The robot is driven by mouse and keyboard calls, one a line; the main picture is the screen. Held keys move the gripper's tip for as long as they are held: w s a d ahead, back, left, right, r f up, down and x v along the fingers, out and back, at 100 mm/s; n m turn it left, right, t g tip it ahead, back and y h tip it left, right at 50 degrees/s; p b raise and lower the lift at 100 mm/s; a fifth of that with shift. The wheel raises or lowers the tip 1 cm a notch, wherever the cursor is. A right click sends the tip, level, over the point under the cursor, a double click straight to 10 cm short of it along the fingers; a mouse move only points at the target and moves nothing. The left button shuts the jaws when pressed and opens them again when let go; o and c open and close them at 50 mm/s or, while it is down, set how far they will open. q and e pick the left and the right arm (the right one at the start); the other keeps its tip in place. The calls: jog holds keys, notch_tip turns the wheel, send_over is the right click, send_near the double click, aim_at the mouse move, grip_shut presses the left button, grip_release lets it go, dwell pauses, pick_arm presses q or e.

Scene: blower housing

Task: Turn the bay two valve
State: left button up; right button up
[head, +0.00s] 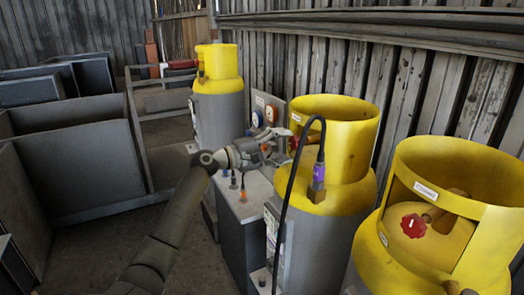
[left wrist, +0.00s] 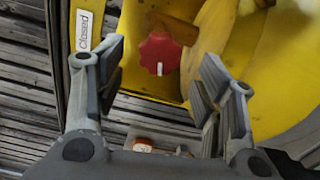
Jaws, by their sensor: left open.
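The middle grey cylinder has a yellow collar (head: 345,130), and my left gripper (head: 283,145) is at the collar's left opening. A bit of a red valve knob (head: 294,143) shows there, mostly hidden by the gripper. In the left wrist view the red knob (left wrist: 160,53) has a white mark pointing down in the picture. It lies beyond and between the open fingers of my left gripper (left wrist: 160,70), with a visible gap to both. A label reading "Closed" (left wrist: 84,30) is on the collar beside it. My right gripper is not seen.
A nearer yellow-topped cylinder (head: 430,170) at right has its own red knob (head: 413,226). Another cylinder (head: 218,85) stands farther back. A black cable (head: 287,195) hangs in front of the middle cylinder. A grey cabinet (head: 243,200) stands beside it. Dark panels (head: 80,160) fill the left.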

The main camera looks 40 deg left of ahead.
pick_arm(q)
jog(key=v, duration=0.7)
jog(key=shift+s, duration=0.1)
dwell(0.4)
